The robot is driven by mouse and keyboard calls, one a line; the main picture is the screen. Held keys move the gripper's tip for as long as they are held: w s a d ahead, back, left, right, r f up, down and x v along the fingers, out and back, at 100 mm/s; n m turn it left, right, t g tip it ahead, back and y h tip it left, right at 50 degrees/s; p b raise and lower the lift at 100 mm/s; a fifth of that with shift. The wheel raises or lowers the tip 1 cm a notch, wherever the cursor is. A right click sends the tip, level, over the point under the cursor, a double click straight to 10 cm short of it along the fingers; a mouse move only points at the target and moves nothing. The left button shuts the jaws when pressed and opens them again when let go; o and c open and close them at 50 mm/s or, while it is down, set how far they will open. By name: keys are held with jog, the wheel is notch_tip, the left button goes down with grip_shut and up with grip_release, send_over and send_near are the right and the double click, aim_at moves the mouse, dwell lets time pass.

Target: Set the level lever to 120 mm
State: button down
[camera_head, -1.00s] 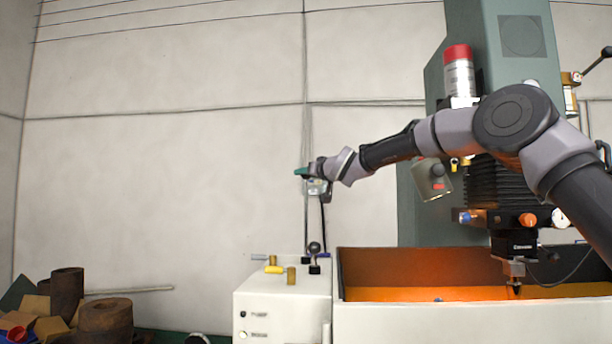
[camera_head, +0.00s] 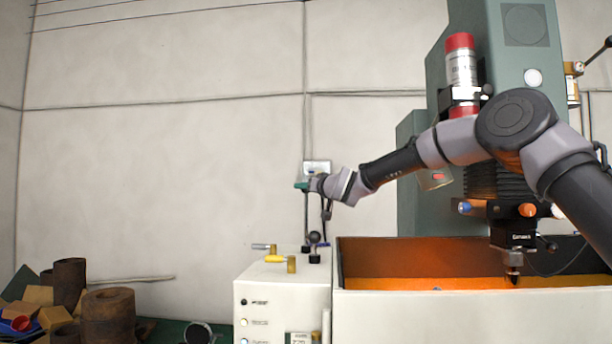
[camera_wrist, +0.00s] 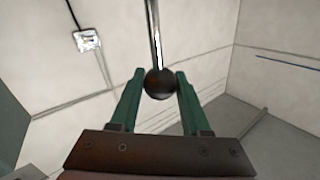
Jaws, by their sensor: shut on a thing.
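A dark ball knob (camera_wrist: 160,84) on the end of a bright metal rod (camera_wrist: 154,35) sits between the green fingertips of my gripper (camera_wrist: 160,78) in the wrist view. The fingers are shut on the knob, and the rod runs up out of the picture. In the head view my gripper (camera_head: 303,186) is in front of the wall, above the white cabinet (camera_head: 275,285). The knob it holds is too small to make out there. No 120 mm mark or level scale is readable.
On the cabinet top stand a dark ball-topped part (camera_head: 315,238) and a yellow handle (camera_head: 275,259). The orange-lit machine tank (camera_head: 400,283) is to the right. A grey wall box (camera_head: 317,167) is behind my gripper.

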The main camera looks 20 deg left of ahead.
jog(key=shift+f, duration=0.15)
jog(key=shift+c, duration=1.9)
grip_release()
jog(key=v, duration=1)
jog(key=shift+s+d, duration=0.25)
jog(key=shift+d, duration=0.1)
